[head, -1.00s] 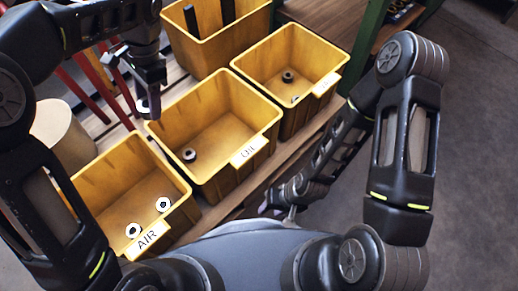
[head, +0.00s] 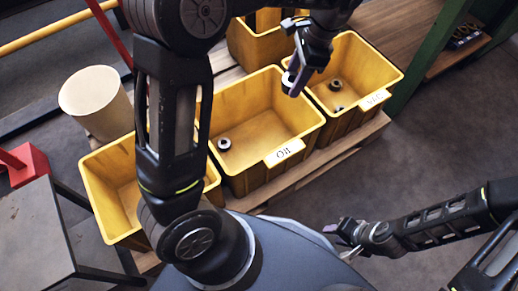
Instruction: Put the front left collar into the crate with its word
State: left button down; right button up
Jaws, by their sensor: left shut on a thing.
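My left gripper (head: 292,82) is shut on a small metal collar (head: 288,79). That right crate (head: 346,121) has a label too small to read and holds collars (head: 336,85). The OIL crate has one collar (head: 224,144) on its floor. The left yellow crate (head: 107,196) is partly hidden by my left arm; its label and contents are hidden. My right gripper (head: 335,230) is low at the right, away from the crates; its jaws are unclear.
A fourth yellow crate (head: 247,45) stands behind, partly covered by my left arm. A cream cylinder (head: 92,100) stands at the left, near a red block (head: 27,163) and a grey table (head: 32,235). A green post (head: 428,58) rises to the right of the crates.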

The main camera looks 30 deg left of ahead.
pick_arm(q)
jog(key=s+a+f+n+h, duration=0.1)
jog(key=s+a+f+n, duration=0.4)
jog(key=a+f+n, duration=0.2)
jog(key=s+a+f+n+g+h+b, duration=0.1)
jog(key=s+a+f+n+h, duration=0.1)
jog(key=s+a+f+n, duration=0.2)
jog(key=a+f+n, duration=0.3)
jog(key=a+f, duration=0.2)
jog(key=f, duration=0.2)
jog(key=shift+s+f+h, duration=0.2)
jog(key=shift+s+h, duration=0.1)
jog(key=shift+s, duration=0.05)
pick_arm(e)
jog(key=shift+w+d+f, duration=0.2)
jog(key=shift+f, duration=0.5)
pick_arm(q)
jog(key=shift+a, duration=0.1)
